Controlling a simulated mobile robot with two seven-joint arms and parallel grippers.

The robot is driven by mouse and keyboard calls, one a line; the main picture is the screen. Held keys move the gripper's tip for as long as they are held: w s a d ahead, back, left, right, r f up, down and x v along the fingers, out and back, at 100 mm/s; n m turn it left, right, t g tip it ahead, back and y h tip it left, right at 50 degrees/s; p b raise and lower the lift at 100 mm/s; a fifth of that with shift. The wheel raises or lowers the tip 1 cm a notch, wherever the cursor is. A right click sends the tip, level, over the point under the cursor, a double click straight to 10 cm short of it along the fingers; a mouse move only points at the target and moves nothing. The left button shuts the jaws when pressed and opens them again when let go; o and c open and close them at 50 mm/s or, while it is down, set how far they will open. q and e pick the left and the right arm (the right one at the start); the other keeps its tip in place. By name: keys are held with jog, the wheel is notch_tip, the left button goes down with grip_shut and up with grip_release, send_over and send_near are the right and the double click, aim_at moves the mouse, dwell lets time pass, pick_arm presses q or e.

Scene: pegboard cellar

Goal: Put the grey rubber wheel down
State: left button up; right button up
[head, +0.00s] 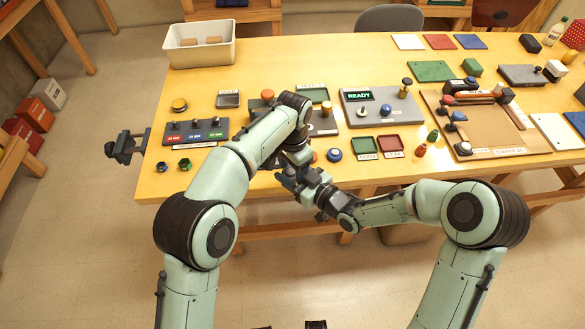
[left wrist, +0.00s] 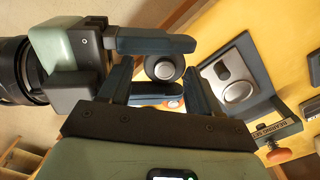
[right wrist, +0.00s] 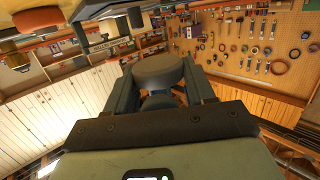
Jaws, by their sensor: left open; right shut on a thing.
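The grey rubber wheel (left wrist: 164,68) is held between the two fingers of my right gripper, which reaches in from the left in the left wrist view. In the right wrist view the wheel (right wrist: 158,70) sits between the fingertips of the shut right gripper (right wrist: 160,80). My left gripper (left wrist: 158,72) is open, its fingers on either side of the wheel; I cannot tell if they touch it. In the head view both grippers meet near the table's front edge, right gripper (head: 290,181) below left gripper (head: 297,157); the wheel is not clearly visible there.
The wooden table (head: 270,60) carries a button panel (head: 195,131), a READY panel (head: 380,107), a green tray (head: 364,147), a red tray (head: 391,145) and a brown board (head: 510,135). A white bin (head: 200,55) stands at the back left. The table is clear behind the middle.

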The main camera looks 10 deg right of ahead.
pick_arm(q)
jog(key=shift+f, duration=0.45)
jog(key=shift+c, duration=0.3)
jog(key=c, duration=0.7)
jog(key=shift+c, duration=0.2)
pick_arm(e)
jog(key=o, duration=1.1)
